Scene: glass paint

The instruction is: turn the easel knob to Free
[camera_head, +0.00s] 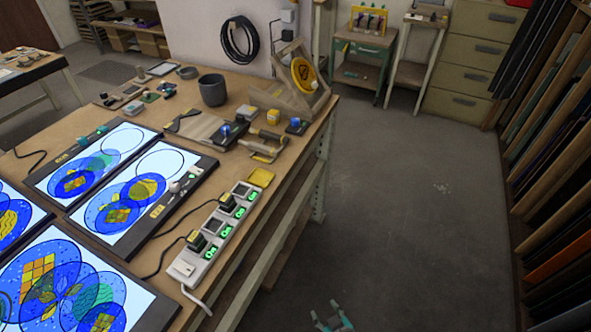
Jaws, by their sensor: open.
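A small wooden easel (291,97) stands at the far right corner of the workbench, tilted, with a yellow round disc (304,73) bearing a dark mark on it. I cannot tell at this size which part is the knob, nor read any setting on it. My gripper (331,318) shows at the bottom edge, over the floor to the right of the bench. Its teal-and-grey fingers are apart, with nothing seen between them. It is well away from the easel and touches nothing visible.
The workbench (180,260) holds lit panels with blue circle patterns, a power strip (212,233), a dark pot (212,90) and several small tools. Grey floor (410,210) is clear right of the bench. A rack of upright panels (555,180) lines the right side.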

